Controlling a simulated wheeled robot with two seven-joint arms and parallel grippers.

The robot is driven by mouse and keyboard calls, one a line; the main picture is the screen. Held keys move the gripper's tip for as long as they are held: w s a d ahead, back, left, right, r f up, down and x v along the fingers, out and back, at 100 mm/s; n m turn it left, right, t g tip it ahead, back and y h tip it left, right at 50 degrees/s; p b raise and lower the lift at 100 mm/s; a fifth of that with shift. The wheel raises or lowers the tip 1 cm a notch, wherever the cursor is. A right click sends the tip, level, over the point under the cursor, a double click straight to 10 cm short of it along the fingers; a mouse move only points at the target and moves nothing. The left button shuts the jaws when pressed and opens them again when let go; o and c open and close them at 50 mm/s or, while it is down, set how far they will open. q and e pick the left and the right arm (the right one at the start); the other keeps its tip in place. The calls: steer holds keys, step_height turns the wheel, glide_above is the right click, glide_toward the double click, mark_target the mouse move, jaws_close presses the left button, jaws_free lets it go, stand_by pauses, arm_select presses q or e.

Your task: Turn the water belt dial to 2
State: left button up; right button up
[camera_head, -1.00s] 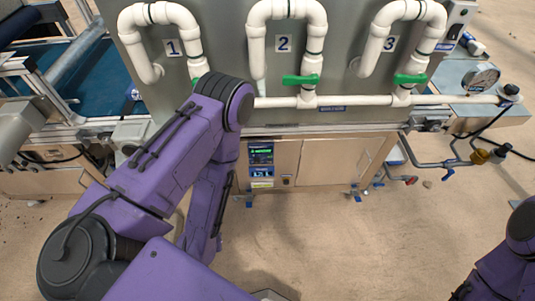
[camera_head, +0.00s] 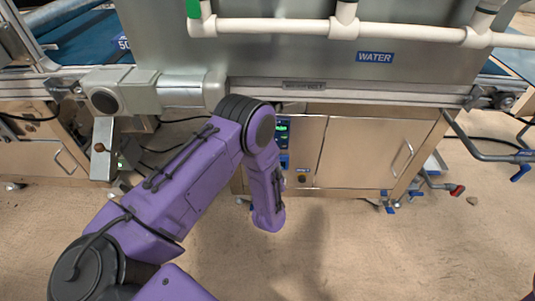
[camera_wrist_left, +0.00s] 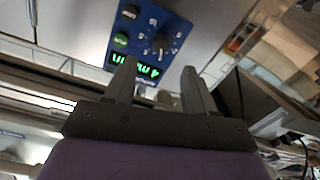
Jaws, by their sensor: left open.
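In the left wrist view a blue control panel (camera_wrist_left: 178,28) carries a dark dial knob (camera_wrist_left: 160,44) with small white marks around it. The marks and the pointer setting are too small to read surely. A green-lit display (camera_wrist_left: 134,66) is beside the knob. My left gripper (camera_wrist_left: 158,76) is open and empty, its two fingers pointing at the panel; I cannot tell how far off the knob is. In the head view the panel (camera_head: 283,130) shows on the cabinet front, partly hidden by my left arm, which also hides the left gripper. My right gripper is out of view.
A metal cabinet door (camera_head: 365,152) is right of the panel. White pipes (camera_head: 300,27) and a WATER label (camera_head: 375,57) are above. A grey motor housing (camera_head: 125,91) is at left. Floor in front is clear.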

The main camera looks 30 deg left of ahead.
arm_select(q)
steer(key=b+x, duration=0.1)
steer(key=x, duration=0.6)
steer(key=shift+w, duration=0.25)
steer(key=shift+a, duration=0.15)
steer(key=shift+f, duration=0.1)
jaws_close()
